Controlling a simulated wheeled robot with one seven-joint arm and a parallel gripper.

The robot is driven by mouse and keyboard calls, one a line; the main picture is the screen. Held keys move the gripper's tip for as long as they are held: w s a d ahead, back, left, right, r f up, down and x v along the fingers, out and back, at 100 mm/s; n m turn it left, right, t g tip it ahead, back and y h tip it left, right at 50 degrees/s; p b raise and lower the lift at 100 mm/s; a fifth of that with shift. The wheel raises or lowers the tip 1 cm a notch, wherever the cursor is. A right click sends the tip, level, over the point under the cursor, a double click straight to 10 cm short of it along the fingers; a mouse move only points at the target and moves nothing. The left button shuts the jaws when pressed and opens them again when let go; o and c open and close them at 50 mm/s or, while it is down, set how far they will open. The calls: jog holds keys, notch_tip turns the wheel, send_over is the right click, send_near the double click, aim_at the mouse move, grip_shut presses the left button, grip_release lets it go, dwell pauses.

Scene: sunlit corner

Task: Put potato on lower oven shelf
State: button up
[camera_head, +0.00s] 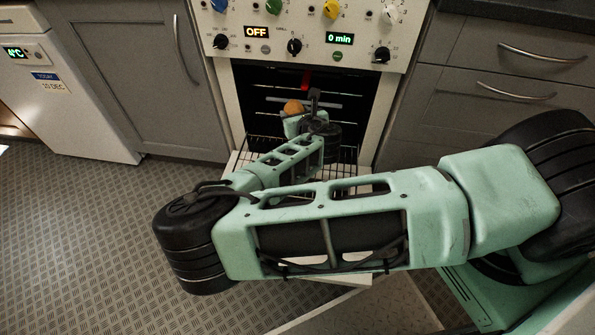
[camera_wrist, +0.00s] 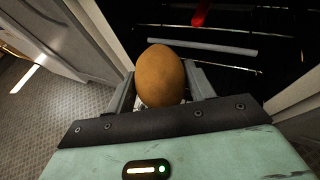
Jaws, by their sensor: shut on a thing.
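The potato (camera_wrist: 161,76) is brown and rounded, and sits between the two fingers of my gripper (camera_wrist: 160,95) in the wrist view. My gripper is shut on it. In the head view the potato (camera_head: 293,107) shows as a small orange-brown shape at the oven's opening, with my gripper (camera_head: 294,118) just below it. The oven (camera_head: 225,105) is open, and its inside is dark. A lower wire shelf (camera_head: 348,154) shows near the bottom of the opening, partly hidden by my arm. A higher rack bar (camera_wrist: 215,47) lies beyond the potato. The potato's underside is hidden.
The lowered oven door (camera_head: 350,189) lies under my arm. A red object (camera_head: 305,80) is inside the oven, higher up. Grey cabinets (camera_head: 150,75) and drawers (camera_head: 490,95) flank the oven. A white appliance (camera_head: 60,100) stands at left. The floor at left is clear.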

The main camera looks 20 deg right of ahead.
jog(key=shift+m+h, duration=0.5)
jog(key=shift+h, duration=0.1)
jog(key=a+f+b, duration=0.2)
jog(key=f+b, duration=0.5)
jog(key=w+a+f+b, duration=0.1)
jog(key=a+f+b, duration=0.1)
jog(key=f+b, duration=0.5)
jog(key=w+a+f+b, duration=0.1)
jog(key=a+f+b, duration=0.1)
jog(key=f+b, duration=0.5)
jog(key=shift+w+a+f, duration=0.2)
jog(key=shift+a+f, duration=0.1)
jog(key=shift+f, duration=0.3)
jog(key=o, duration=1.1)
jog(key=shift+c, duration=0.2)
jog(key=shift+r, duration=0.15)
